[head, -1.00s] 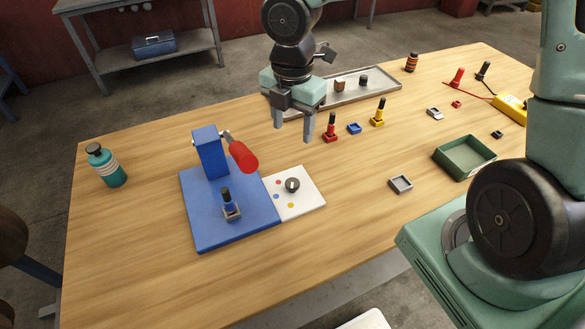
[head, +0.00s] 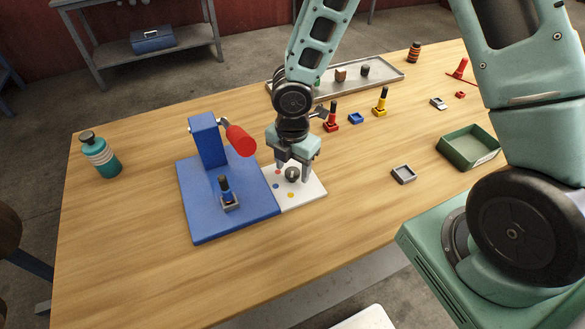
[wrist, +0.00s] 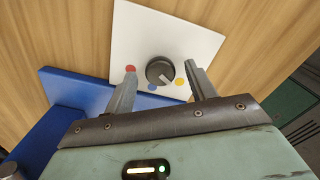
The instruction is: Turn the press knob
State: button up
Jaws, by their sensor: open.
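The press knob (head: 292,174) is a dark round dial with a pale pointer line, on a white panel (head: 312,192) with red, blue and yellow dots. The panel adjoins the blue press base (head: 205,225). In the wrist view the knob (wrist: 160,71) lies between and a little beyond the fingertips, its pointer line toward the lower right, near the yellow dot (wrist: 180,81). My gripper (head: 293,170) is open above the panel, with a finger on either side of the knob. It also shows in the wrist view (wrist: 162,70). I see gaps between fingers and knob.
The blue press column (head: 208,142) with its red handle (head: 241,140) stands left of my gripper. A black-topped blue piece (head: 226,192) sits on the press base. A grey square holder (head: 403,174) and a green tray (head: 468,148) lie to the right. Bare table lies in front.

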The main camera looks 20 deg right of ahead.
jog(key=shift+f, duration=0.25)
jog(key=c, duration=1)
jog(key=shift+m, duration=0.3)
jog(key=m+b, duration=0.1)
jog(key=m, duration=0.4)
jog(key=shift+m+b, duration=0.3)
jog(key=m+b, duration=0.1)
jog(key=m, duration=0.4)
jog(key=shift+m, duration=0.4)
